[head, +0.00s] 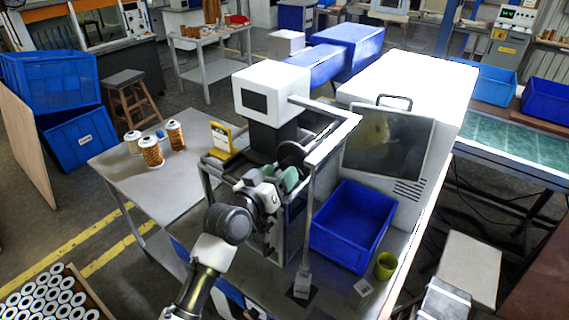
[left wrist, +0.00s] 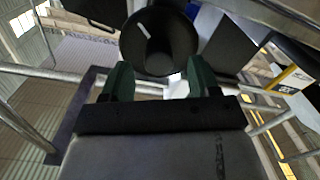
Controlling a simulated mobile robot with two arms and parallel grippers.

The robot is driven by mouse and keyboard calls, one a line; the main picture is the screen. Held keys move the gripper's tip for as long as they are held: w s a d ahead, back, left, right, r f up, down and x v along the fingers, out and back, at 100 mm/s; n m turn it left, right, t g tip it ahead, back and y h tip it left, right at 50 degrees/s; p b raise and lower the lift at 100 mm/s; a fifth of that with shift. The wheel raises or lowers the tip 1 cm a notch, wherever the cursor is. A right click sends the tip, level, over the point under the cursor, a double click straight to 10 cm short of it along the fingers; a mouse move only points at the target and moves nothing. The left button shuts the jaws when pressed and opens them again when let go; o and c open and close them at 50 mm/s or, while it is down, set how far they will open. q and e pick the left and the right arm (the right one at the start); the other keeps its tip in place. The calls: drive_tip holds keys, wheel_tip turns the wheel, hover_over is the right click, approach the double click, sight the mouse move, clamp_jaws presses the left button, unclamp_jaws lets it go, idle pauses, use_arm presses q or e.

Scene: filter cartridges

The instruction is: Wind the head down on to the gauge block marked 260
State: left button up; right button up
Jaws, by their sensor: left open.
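The machine's white head box (head: 270,92) with a dark screen sits over a black column inside a metal frame. A dark round wheel (head: 291,153) is beside the column; a dark round knob or handle (left wrist: 158,42) shows just beyond my fingers in the left wrist view. My left gripper (head: 283,181), with green fingers, is in front of the machine; in the left wrist view the gripper (left wrist: 159,80) is open, fingers apart, nothing clearly between them. A small grey block (head: 303,281) stands on a dark plate; its marking cannot be read.
A blue bin (head: 352,227) and a green-yellow cup (head: 385,266) are right of the frame. A yellow holder with a white card (head: 221,139) stands left of it. Several cartridges (head: 151,153) stand on the left table, which has free room. Frame posts surround my left gripper.

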use_arm(q)
drive_tip(key=shift+x, duration=1)
drive_tip(key=shift+w+d, duration=0.2)
drive_tip(key=shift+w, duration=0.1)
drive_tip(key=shift+d, duration=0.1)
drive_tip(key=c, duration=0.9)
use_arm(e)
drive_tip(key=shift+a+r, duration=0.3)
drive_tip(key=shift+a, duration=0.2)
